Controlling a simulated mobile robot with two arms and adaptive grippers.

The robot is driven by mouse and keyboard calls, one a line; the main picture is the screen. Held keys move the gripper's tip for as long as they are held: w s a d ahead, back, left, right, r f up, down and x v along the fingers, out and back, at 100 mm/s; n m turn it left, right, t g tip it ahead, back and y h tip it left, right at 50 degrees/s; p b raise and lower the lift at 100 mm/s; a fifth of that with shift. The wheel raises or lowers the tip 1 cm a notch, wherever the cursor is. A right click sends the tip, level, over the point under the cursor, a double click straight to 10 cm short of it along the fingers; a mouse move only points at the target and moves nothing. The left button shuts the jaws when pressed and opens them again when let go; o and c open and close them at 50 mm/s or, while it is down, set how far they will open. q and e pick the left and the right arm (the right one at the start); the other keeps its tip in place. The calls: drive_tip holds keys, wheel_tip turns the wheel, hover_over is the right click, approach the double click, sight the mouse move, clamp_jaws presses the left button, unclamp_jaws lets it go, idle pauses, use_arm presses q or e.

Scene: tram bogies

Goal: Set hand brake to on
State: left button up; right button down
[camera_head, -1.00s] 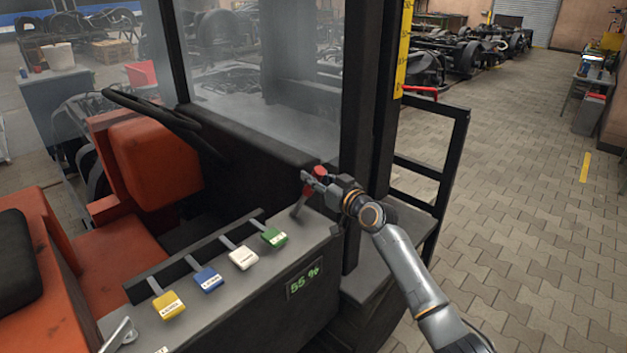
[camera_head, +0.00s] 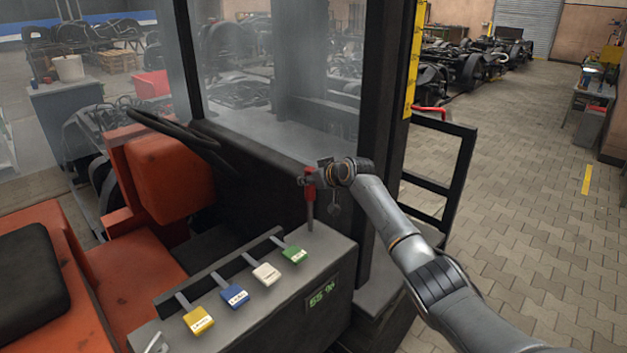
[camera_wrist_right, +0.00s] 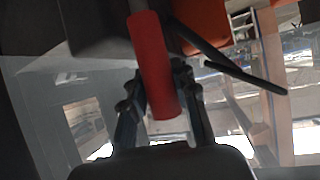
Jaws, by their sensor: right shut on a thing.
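The hand brake lever (camera_head: 310,208) has a red grip and stands about upright at the far end of the grey control console (camera_head: 331,250). My right gripper (camera_head: 308,180) is shut on the red grip near its top. In the right wrist view the red grip (camera_wrist_right: 150,60) runs between the two fingers of the right gripper (camera_wrist_right: 158,98). The fingers hide part of the grip in the head view. My left gripper is not in view.
Levers with yellow (camera_head: 198,320), blue (camera_head: 234,295), white (camera_head: 266,274) and green (camera_head: 295,255) knobs line the console beside the brake lever. A green display (camera_head: 322,297) faces the front. A dark cab post (camera_head: 378,130) stands close behind my right arm.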

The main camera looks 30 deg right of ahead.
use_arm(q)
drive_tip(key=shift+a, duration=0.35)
use_arm(e)
drive_tip(key=shift+r, duration=0.1)
drive_tip(key=c, duration=1.4)
unclamp_jaws()
drive_tip(key=o, duration=0.4)
drive_tip(key=shift+w, duration=0.1)
drive_tip(key=shift+a, duration=0.1)
drive_tip(key=shift+s+r, duration=0.15)
drive_tip(key=shift+s, duration=0.2)
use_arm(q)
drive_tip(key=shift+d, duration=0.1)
use_arm(e)
drive_tip(key=v, duration=1.1)
